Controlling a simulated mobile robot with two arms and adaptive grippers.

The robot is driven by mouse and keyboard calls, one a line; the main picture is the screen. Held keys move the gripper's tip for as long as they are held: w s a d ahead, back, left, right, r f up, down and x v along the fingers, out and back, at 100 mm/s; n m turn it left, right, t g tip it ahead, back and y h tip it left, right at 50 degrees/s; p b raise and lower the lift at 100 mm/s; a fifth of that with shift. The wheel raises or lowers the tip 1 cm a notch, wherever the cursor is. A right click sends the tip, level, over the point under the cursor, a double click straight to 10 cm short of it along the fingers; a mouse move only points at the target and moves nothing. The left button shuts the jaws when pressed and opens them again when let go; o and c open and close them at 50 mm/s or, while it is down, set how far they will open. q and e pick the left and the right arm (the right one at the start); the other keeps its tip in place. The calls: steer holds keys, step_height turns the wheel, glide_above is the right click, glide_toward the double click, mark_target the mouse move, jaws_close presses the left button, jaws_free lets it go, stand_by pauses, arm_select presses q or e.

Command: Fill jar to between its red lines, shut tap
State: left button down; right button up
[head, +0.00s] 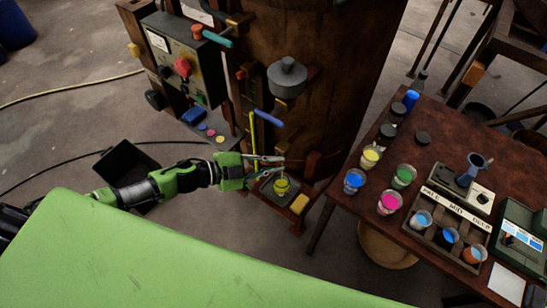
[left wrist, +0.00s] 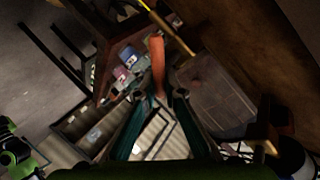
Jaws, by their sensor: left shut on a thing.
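The dark wooden vat (head: 330,75) stands at the top middle of the head view. A small jar with yellow contents (head: 281,187) stands low at its front on a dark stand. Its red lines are too small to make out, so I cannot tell the level against them. My left gripper (head: 278,160) is at the vat's low front, just above the jar. In the left wrist view its fingers close around an orange-red handle (left wrist: 157,62), seemingly the tap's. I cannot tell whether liquid is running. My right gripper is out of view.
A control box (head: 185,62) with knobs and a blue lever (head: 268,119) are on the vat. A brown table (head: 450,130) at the right holds several cups of coloured liquid and a device. A yellow block (head: 299,204) sits beside the jar.

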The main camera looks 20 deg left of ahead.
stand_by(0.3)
arm_select(q)
steer(key=c, duration=2.1)
jaws_free()
steer(key=v, duration=1.2)
steer(key=shift+d+r, duration=0.1)
